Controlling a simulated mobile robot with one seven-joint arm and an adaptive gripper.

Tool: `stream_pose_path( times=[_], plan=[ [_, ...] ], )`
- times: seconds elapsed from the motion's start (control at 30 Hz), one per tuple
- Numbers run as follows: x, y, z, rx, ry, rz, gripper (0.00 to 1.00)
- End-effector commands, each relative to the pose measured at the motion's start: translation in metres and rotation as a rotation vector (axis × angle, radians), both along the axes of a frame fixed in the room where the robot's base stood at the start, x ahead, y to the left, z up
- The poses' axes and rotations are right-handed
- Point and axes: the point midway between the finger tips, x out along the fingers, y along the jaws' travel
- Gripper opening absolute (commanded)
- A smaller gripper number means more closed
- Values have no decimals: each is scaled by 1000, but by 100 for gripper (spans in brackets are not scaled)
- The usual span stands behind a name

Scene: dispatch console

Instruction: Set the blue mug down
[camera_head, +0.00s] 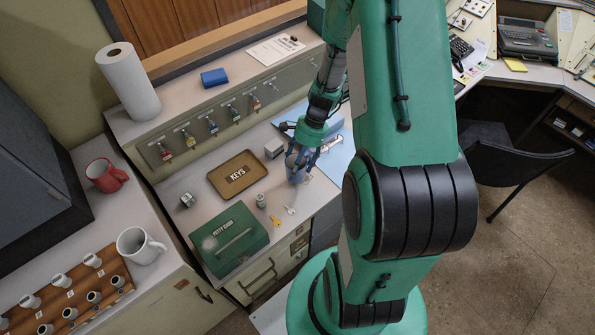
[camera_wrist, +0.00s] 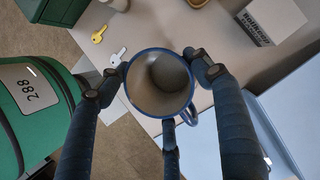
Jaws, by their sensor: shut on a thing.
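The blue mug (camera_wrist: 160,108) is seen from above in the wrist view, with a blue rim, a grey empty inside and its handle toward the lower right. My gripper (camera_wrist: 158,84) has its dark fingers around the mug and is shut on it. In the head view, my gripper (camera_head: 302,152) points down over the right part of the keys desk, and the mug (camera_head: 298,174) shows small and partly hidden beneath it. The mug looks upright, near the desk's front edge. I cannot tell whether its base touches the desk.
Two loose keys (camera_head: 282,214), a small grey weight (camera_head: 261,201), a KEYS tray (camera_head: 210,182) and a green petty cash box (camera_head: 228,240) lie left of the mug. A small grey box (camera_head: 274,148) stands behind it. A pale blue sheet (camera_head: 336,158) lies right.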

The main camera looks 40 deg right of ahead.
Motion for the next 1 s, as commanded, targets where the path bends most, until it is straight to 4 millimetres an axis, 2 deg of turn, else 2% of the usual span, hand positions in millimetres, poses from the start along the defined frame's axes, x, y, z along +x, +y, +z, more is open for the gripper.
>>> stream_pose_path(
  times=[0.3,0.8,0.83,0.9,1.0],
  plan=[
    [0,0,-32,0,1,0,29],
    [0,0,-37,0,0,0,29],
    [0,0,-36,0,0,0,70],
    [0,0,-36,0,0,0,84],
    [0,0,-36,0,0,0,84]
  ],
)
